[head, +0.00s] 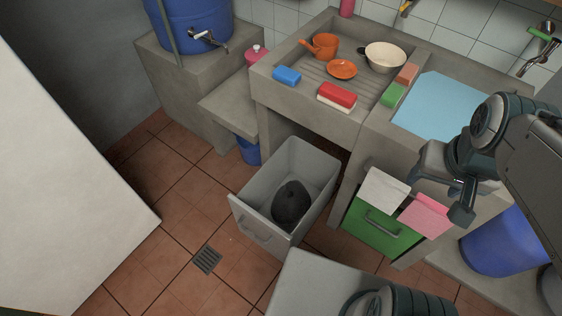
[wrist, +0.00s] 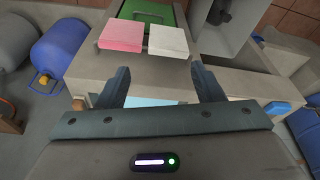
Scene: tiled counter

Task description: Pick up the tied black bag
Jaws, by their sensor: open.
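The black bag (head: 291,203) sits low inside an open grey drawer bin (head: 262,222) that stands out from under the counter. It is a dark rounded lump; its tie is too small to make out. My gripper (head: 458,200) is in front of the sink counter at the right, well to the right of the bin and above it. In the wrist view my gripper (wrist: 160,88) has its two fingers wide apart with nothing between them. The bin shows partly at the top right of the wrist view (wrist: 232,35), with a dark shape inside it.
A green drawer (head: 378,228) with white (head: 384,190) and pink cloths (head: 426,215) over its top lies between my gripper and the bin. The counter (head: 345,130) holds a red sponge, an orange pan and bowls. Tiled floor left of the bin is clear around a drain (head: 207,260).

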